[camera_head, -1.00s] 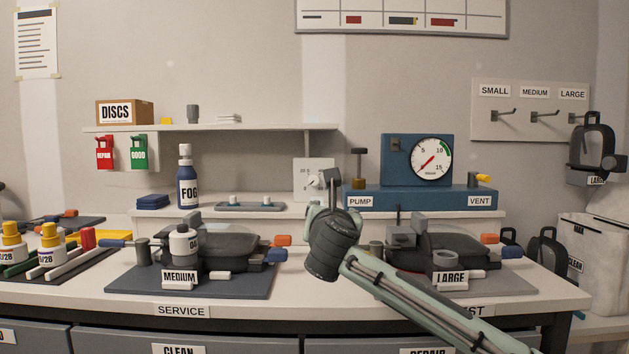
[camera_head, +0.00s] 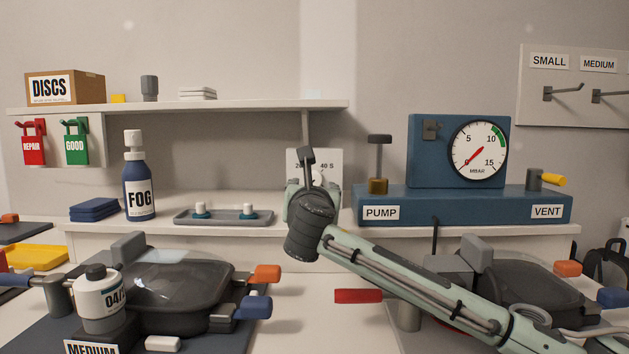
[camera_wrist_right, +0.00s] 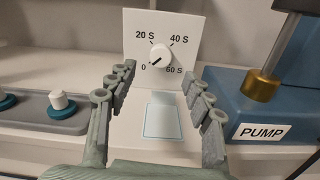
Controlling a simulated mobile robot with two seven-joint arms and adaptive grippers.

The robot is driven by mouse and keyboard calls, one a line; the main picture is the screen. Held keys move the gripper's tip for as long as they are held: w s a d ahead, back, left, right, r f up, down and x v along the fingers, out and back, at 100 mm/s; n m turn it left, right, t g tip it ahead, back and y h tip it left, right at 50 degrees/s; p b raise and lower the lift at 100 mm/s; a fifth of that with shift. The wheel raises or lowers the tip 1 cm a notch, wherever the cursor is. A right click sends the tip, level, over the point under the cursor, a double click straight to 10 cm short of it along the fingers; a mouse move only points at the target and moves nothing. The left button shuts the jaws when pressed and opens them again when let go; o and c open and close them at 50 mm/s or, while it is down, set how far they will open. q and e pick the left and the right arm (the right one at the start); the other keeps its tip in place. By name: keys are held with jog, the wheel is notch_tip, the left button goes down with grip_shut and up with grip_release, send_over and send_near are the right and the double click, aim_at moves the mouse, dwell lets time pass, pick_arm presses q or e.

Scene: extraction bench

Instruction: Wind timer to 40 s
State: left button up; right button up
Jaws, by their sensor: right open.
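The timer is a white upright panel (camera_wrist_right: 184,23) with a white round knob (camera_wrist_right: 160,56), marked 0, 20 S, 40 S and 60 S. The knob's dark pointer line points to the lower left, towards 0. My right gripper (camera_wrist_right: 163,92) is open and empty in the right wrist view, its fingers to the left and right, below and in front of the knob. My left gripper is out of view.
The blue pump unit (camera_head: 460,208) with its gauge stands close to the right of the timer. A grey tray (camera_head: 224,222) with two white-topped pieces lies to the left. A shelf (camera_head: 180,105) runs above. Two dark lidded devices (camera_head: 175,285) (camera_head: 505,300) stand on the bench in front.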

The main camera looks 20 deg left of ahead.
aim_at(314, 180)
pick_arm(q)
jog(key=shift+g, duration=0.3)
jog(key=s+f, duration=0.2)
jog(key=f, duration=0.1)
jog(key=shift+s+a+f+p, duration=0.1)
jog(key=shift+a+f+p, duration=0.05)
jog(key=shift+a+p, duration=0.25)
pick_arm(e)
jog(key=x, duration=0.6)
jog(key=shift+w, duration=0.25)
jog(key=shift+c, duration=0.6)
jog(key=c, duration=1)
jog(key=shift+f, duration=0.1)
jog(key=o, duration=1.1)
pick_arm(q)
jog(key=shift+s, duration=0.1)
